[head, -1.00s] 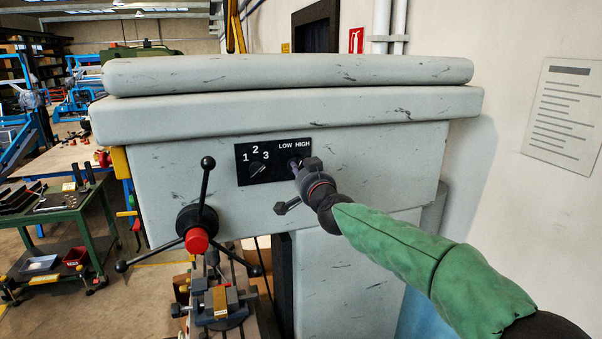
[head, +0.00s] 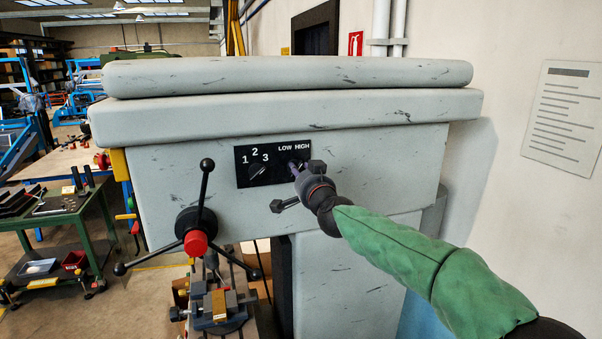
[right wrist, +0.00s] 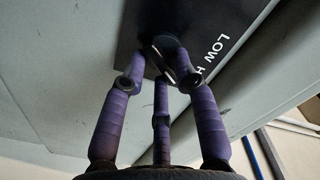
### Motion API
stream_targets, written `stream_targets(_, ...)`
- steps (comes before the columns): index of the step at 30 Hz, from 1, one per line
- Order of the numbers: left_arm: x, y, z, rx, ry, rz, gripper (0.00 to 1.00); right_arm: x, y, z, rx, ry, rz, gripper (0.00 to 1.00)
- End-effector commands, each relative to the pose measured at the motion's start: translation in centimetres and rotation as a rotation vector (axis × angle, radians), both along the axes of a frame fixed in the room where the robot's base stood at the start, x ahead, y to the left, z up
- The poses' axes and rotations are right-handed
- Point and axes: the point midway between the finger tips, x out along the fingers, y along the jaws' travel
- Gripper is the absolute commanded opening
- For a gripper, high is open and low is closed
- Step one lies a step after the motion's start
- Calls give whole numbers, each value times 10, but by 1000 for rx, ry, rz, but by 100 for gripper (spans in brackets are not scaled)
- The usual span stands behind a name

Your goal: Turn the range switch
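The range switch (right wrist: 164,62) is a small dark knob on the black label plate (head: 243,178), under the words LOW and HIGH. In the head view it is mostly hidden by my right gripper (head: 296,167). In the right wrist view, the three purple fingers of the right gripper (right wrist: 161,68) close in around the knob, their tips against it. Which way the knob points is hard to tell. My left gripper is not in view.
A speed knob (head: 257,171) marked 1, 2, 3 sits left of the switch on the same plate. A three-armed feed handle with a red hub (head: 196,243) sticks out at the lower left. A vise (head: 219,307) is below. The grey machine head (head: 370,150) fills the middle.

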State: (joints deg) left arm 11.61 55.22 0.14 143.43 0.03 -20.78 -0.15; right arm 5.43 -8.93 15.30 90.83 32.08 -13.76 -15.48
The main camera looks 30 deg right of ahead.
Motion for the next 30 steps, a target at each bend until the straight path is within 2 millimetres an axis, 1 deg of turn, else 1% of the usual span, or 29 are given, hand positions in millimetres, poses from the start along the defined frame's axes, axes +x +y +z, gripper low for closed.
stream_targets(10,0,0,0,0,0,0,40,-1,0,1,-1,-1,-1,44)
stream_targets(14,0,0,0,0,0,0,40,-7,1,2,-2,-3,-1,44)
stream_targets(19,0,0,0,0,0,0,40,-29,7,2,-2,-3,0,44)
stream_targets(27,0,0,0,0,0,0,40,-78,18,2,-1,-4,0,44)
stream_targets(30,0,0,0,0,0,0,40,-93,22,1,-1,-3,0,44)
